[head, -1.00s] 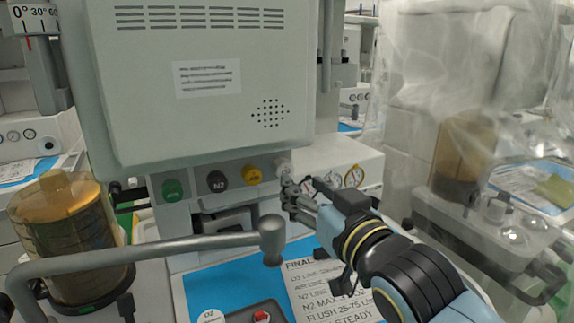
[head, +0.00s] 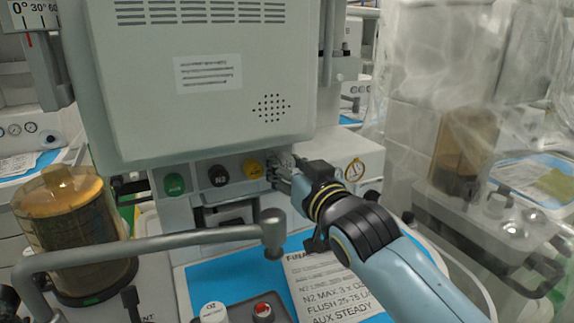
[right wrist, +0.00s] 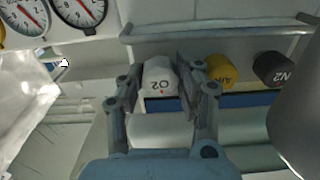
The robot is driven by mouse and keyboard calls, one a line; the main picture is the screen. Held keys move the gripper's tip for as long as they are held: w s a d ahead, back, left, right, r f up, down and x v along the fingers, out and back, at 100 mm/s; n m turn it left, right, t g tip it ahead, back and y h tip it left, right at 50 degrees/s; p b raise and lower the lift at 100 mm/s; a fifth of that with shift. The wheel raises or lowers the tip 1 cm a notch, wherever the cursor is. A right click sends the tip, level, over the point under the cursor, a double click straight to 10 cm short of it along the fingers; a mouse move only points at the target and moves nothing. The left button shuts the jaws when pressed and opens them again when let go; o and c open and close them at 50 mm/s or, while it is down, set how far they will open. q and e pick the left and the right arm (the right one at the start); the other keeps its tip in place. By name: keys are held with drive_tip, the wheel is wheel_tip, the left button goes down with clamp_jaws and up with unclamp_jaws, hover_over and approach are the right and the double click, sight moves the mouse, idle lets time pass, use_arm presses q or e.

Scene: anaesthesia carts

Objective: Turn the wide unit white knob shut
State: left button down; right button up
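The wide grey unit (head: 205,85) carries a row of coloured knobs under its front panel. The white knob (right wrist: 159,76), marked O2, is at the right end of the row in the head view, mostly hidden there by my right gripper (head: 279,170). In the right wrist view my right gripper (right wrist: 158,82) has its two fingers on either side of the white knob, with the knob between them. The fingers look open, with narrow gaps; contact cannot be made out clearly. My left gripper is not in view.
The yellow knob (head: 252,169) sits close beside the white one, then the black N2 knob (head: 218,175) and green knob (head: 174,184). A grey bent pipe (head: 150,245) crosses in front, and an amber canister (head: 75,230) stands left.

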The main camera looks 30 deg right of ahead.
drive_tip(key=shift+c, duration=1.2)
drive_tip(key=shift+m+b, duration=0.5)
drive_tip(key=shift+m, duration=0.2)
drive_tip(key=o, duration=0.9)
drive_tip(key=shift+c, duration=0.2)
drive_tip(key=s, duration=1.2)
drive_tip(key=shift+a, duration=0.35)
